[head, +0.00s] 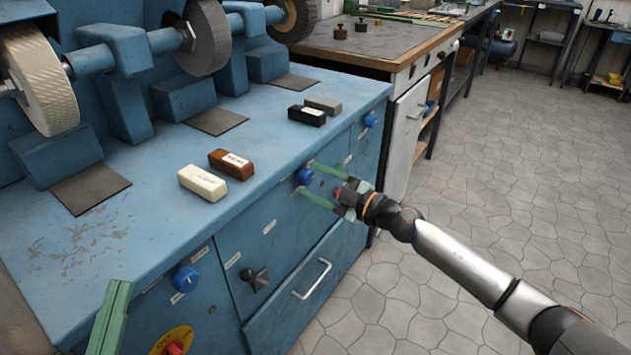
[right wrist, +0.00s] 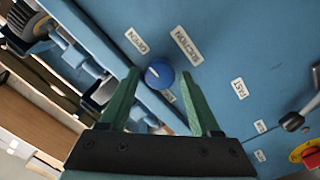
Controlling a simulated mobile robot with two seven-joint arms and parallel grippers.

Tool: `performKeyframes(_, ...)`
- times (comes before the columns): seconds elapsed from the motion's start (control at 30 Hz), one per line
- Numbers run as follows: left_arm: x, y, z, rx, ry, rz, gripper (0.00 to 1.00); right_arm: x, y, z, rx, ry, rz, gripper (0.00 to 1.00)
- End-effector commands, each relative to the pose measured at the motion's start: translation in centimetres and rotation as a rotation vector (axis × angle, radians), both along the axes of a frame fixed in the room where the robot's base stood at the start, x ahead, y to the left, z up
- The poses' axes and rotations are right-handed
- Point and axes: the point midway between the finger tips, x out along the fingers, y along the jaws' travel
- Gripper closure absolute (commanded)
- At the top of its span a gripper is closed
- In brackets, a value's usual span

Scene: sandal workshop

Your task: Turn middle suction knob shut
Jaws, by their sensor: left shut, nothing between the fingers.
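The middle suction knob (head: 304,176) is round and blue, on the front of the blue cabinet. In the right wrist view the knob (right wrist: 160,76) shows a white pointer mark towards the OPEN label (right wrist: 137,40). The SUCTION label (right wrist: 187,45) is beside it; a smaller label (right wrist: 168,96) is partly hidden by the knob. My right gripper (head: 312,181) is open, its green fingers on either side of the knob, with visible gaps in the wrist view. My left gripper (head: 118,290) is shut at the lower left, partly out of frame, away from the knob.
Other blue knobs sit at left (head: 185,278) and right (head: 370,120). A black handle (head: 256,278), a drawer pull (head: 312,279) and a red button (head: 174,348) are on the front. Cream (head: 202,183) and brown (head: 231,164) blocks lie on top. The floor at right is clear.

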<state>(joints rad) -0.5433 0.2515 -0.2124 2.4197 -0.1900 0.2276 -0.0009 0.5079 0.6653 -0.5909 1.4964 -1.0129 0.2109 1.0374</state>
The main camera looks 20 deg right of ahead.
Motion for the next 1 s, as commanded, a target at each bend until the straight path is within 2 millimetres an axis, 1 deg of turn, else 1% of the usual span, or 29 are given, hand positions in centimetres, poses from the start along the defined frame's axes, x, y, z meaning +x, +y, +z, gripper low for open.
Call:
performKeyframes(0.03,0.04,0.01,-0.07,0.0,0.002,0.001,1.0,-0.01,-0.01,0.0,0.0,0.0,0.0,0.43)
performKeyframes(0.07,0.06,0.01,-0.09,0.001,0.003,0.001,1.0,-0.02,-0.01,-0.01,0.0,0.0,0.0,0.46)
performKeyframes(0.53,0.14,0.05,-0.21,0.001,0.007,0.003,1.0,-0.03,-0.03,-0.02,0.0,0.0,0.0,0.99)
performKeyframes(0.83,0.19,0.1,-0.15,-0.007,0.007,0.007,1.0,-0.02,-0.03,-0.04,-0.011,-0.007,0.0,1.0)
performKeyframes(1.0,0.2,0.12,-0.13,-0.008,0.007,0.008,1.0,-0.03,-0.05,-0.06,-0.054,-0.042,-0.001,1.0)
